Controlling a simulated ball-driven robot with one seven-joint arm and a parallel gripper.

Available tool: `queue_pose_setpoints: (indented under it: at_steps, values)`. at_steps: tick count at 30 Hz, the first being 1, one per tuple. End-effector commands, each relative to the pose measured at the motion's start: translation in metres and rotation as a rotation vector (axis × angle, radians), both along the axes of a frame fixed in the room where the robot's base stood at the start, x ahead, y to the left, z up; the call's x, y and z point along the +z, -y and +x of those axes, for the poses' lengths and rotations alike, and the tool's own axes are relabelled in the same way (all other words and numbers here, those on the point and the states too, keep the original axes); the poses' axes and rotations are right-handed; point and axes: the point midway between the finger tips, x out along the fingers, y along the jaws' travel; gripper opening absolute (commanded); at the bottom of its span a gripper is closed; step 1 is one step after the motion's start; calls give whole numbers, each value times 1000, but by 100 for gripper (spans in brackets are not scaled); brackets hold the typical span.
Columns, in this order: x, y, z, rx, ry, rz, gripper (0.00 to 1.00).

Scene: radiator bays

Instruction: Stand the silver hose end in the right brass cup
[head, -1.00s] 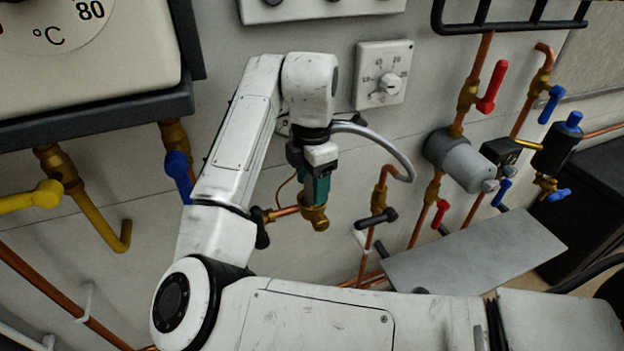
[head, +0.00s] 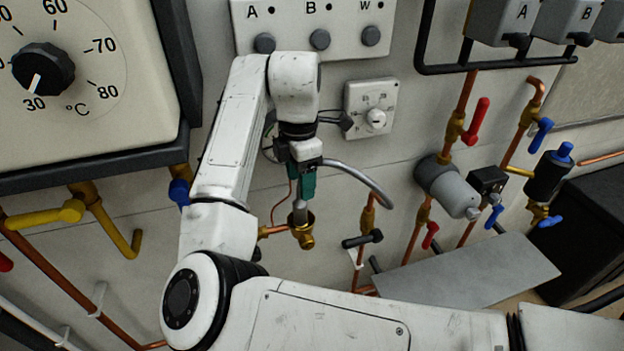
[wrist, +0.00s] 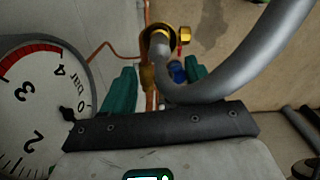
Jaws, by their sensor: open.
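The silver hose end (head: 300,212) stands about upright in a brass cup (head: 306,238) on a copper pipe, below my gripper. In the wrist view the hose end (wrist: 158,42) sits inside the ring of the brass cup (wrist: 146,38). The grey hose (head: 368,181) arches from behind my gripper to the right; it crosses the wrist view (wrist: 235,82) close to the right finger. My gripper (head: 306,198) has green fingers, open and apart in the wrist view (wrist: 158,85), above the cup. Only one cup shows clearly; my arm may hide another.
A round pressure gauge (wrist: 35,95) is close on the left in the wrist view. A black-handled valve (head: 362,239) stands right of the cup. A grey shelf (head: 470,270) is farther right. A white thermostat dial (head: 371,108) is on the wall above.

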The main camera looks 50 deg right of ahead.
Motion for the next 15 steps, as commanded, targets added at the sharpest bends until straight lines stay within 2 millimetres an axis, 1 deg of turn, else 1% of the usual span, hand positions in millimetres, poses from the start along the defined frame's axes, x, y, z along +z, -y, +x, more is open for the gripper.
queue_pose_setpoints:
  at_steps: [2, 8, 11, 15]
  values:
    - [4, -2, 4, 3, -1, 0, 60]
    - [4, -1, 5, -6, -1, -5, 60]
    - [-2, 7, 0, -53, 1, -35, 60]
    - [-19, 32, -17, -209, 23, -138, 60]
